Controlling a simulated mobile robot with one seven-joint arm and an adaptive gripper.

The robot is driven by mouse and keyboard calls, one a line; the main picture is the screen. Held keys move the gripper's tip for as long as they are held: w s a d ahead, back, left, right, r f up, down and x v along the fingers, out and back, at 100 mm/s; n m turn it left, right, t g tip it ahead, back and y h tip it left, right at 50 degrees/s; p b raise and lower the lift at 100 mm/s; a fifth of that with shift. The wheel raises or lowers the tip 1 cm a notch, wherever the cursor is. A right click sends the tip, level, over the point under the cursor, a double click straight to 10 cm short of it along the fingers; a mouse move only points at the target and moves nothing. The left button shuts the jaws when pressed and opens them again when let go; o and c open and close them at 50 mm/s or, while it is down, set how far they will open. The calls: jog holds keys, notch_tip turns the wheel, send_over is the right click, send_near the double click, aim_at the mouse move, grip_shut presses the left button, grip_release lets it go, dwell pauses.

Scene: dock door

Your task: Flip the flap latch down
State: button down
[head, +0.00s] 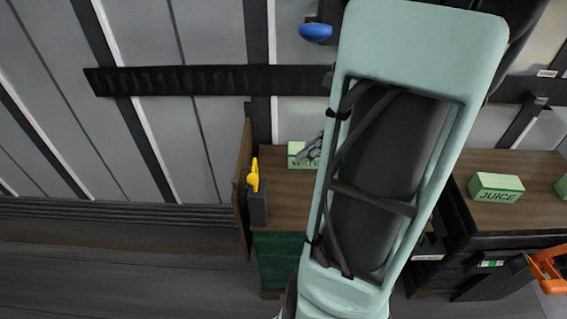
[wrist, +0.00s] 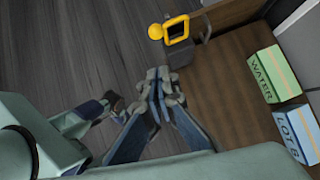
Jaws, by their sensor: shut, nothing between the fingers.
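The yellow flap latch (head: 253,175) stands upright on a dark grey block (head: 257,208) at the left edge of the wooden top in the head view. In the wrist view the yellow latch (wrist: 177,29) shows as a square loop with a round knob beside it, on the dark block (wrist: 181,55) at top centre. My gripper (wrist: 159,73) is shut and empty, just below the block in that view and apart from the latch. In the head view my arm hides most of the gripper, and only a grey part (head: 311,151) shows to the right of the latch.
The wooden top (wrist: 225,95) holds a green WATER box (wrist: 267,73) and a blue-labelled box (wrist: 296,131). A green JUICE box (head: 496,187) stands on the right-hand cabinet. A blue knob (head: 315,32) and orange handle (head: 547,268) also show. Floor left of the latch is clear.

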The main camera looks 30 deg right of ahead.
aim_at(255, 179)
jog(key=w+a+r+x, duration=0.1)
jog(key=x, duration=1.1)
jog(key=shift+w+a, duration=0.2)
jog(key=shift+a, duration=0.05)
jog(key=shift+w, duration=0.1)
jog(key=shift+a, duration=0.25)
